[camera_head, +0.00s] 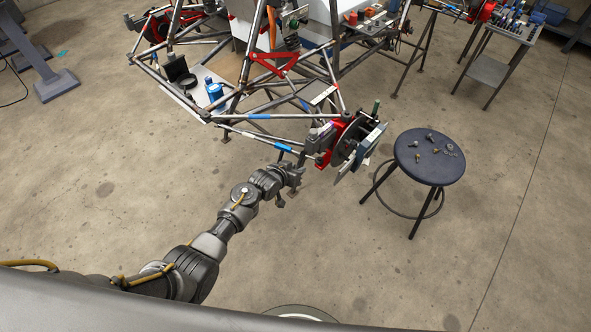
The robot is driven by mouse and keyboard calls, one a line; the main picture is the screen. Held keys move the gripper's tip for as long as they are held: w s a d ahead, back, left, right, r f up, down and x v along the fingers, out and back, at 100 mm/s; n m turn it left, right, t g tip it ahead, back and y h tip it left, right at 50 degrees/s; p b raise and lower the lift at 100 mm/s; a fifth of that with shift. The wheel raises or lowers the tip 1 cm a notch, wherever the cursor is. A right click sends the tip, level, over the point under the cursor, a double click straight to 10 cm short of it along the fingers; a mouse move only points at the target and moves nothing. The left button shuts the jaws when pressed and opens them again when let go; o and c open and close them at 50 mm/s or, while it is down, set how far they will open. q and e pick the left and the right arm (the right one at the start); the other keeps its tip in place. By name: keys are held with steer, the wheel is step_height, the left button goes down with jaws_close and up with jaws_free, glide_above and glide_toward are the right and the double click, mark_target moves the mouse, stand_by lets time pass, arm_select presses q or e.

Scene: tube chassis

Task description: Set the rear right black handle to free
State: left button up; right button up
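The tube chassis (258,117) stands at the top of the head view, with bare metal tubes and red and blue parts. Its nearest corner carries a wheel hub assembly (349,143) with a red bracket, a disc and dark plates. No black handle can be made out with certainty at this size; dark small parts crowd that corner. My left arm reaches up from the lower left. My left gripper (296,174) is just below and left of the hub, close to the lower tube. Whether it touches anything, and whether its fingers are open, cannot be told. My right gripper is out of view.
A round dark stool (429,151) with several small metal parts on it stands right of the hub. A tool cart (491,70) is at the upper right. A grey stand (52,82) is at the upper left. The concrete floor in front is clear.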

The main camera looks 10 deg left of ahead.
arm_select(q)
steer(key=shift+o, duration=0.2)
steer(key=shift+s+d, duration=0.15)
steer(key=p+v, duration=0.1)
steer(key=v, duration=0.9)
steer(key=shift+s+a+r, duration=0.2)
